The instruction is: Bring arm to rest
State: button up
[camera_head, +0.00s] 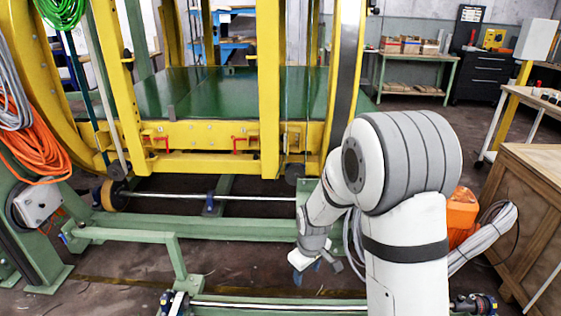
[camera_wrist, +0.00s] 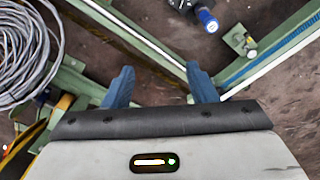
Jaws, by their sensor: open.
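My arm is in the right half of the head view, bent over, with my gripper (camera_head: 316,262) hanging low over the green machine frame (camera_head: 180,236). Its fingers are small and partly hidden there. In the wrist view my gripper (camera_wrist: 160,82) shows two blue fingers standing apart with nothing between them. A green frame beam (camera_wrist: 135,33) and dark floor lie beyond the fingers.
The yellow ring inverter (camera_head: 270,90) with a green platform stands ahead. A wooden crate (camera_head: 533,215) is at the right and an orange object (camera_head: 462,212) is behind my arm. Orange cable (camera_head: 35,140) hangs at left. Grey coiled cable (camera_wrist: 28,50) is near my gripper's left.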

jog(key=s+d+r+m+p, duration=0.2)
jog(key=s+r+p, duration=0.2)
jog(key=r, duration=0.7)
jog(key=s+d+r+m+t+p, duration=0.1)
jog(key=s+d+r+m+p, duration=0.2)
jog(key=s+r, duration=0.6)
jog(key=s+d+r+m+p, duration=0.2)
jog(key=s+r+p, duration=0.5)
jog(key=r, duration=0.7)
jog(key=shift+d+m, duration=0.4)
jog(key=shift+m, duration=0.1)
jog(key=shift+s+r, duration=0.15)
jog(key=shift+s, duration=0.2)
jog(key=shift+c, duration=0.3)
